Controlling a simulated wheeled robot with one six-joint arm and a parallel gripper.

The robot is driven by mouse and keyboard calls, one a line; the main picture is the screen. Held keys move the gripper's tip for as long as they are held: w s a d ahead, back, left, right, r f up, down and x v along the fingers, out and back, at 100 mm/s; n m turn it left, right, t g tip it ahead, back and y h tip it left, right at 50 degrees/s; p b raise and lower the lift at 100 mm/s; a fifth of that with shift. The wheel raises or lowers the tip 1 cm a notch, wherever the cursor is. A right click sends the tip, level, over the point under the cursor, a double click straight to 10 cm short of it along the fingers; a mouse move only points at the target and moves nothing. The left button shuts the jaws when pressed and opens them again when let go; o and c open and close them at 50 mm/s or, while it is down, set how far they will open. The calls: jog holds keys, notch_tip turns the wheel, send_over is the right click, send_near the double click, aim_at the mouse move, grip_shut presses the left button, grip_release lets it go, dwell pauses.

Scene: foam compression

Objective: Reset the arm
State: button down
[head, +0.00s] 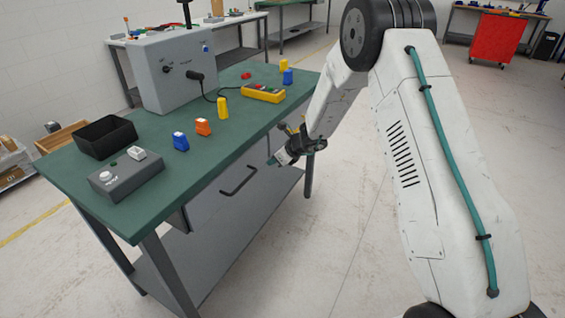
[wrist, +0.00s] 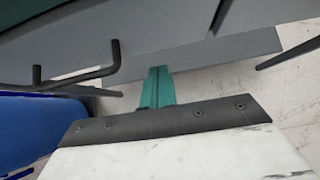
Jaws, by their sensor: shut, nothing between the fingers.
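My arm reaches down from the upper right in the head view, and my gripper (head: 272,161) hangs off the front edge of the green workbench (head: 150,205), beside the drawer handle. In the wrist view my gripper (wrist: 157,72) shows as teal fingers held together, with nothing between them.
On the bench stand a grey machine box (head: 172,70), a black bin (head: 104,136), a grey button box (head: 126,176), a yellow control pendant (head: 262,93) and several small blue, orange and yellow pieces. A red cabinet (head: 497,45) stands far right. Floor right of the bench is clear.

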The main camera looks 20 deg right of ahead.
jog(key=v, duration=0.9)
jog(key=s+a+r+n+g, duration=0.25)
jog(key=s+r+n, duration=0.25)
jog(key=s+n, duration=0.4)
jog(key=s+a+r+n+g, duration=0.2)
jog(key=s+r+n+g, duration=0.3)
jog(key=s, duration=0.5)
jog(key=s+d+r+n+h, duration=0.2)
jog(key=s+r+n, duration=0.2)
jog(key=s, duration=0.5)
jog(key=s+d+r+n+t+h, duration=0.1)
jog(key=s+d+r+n+h, duration=0.1)
jog(key=s, duration=0.7)
jog(key=s+d+r+n+t+h, duration=0.1)
jog(key=s+d+r+n+h, duration=0.1)
jog(key=s+d+r+n, duration=0.2)
jog(key=shift+s+r+n, duration=1.5)
jog(key=shift+s+r, duration=0.2)
jog(key=shift+s, duration=1.25)
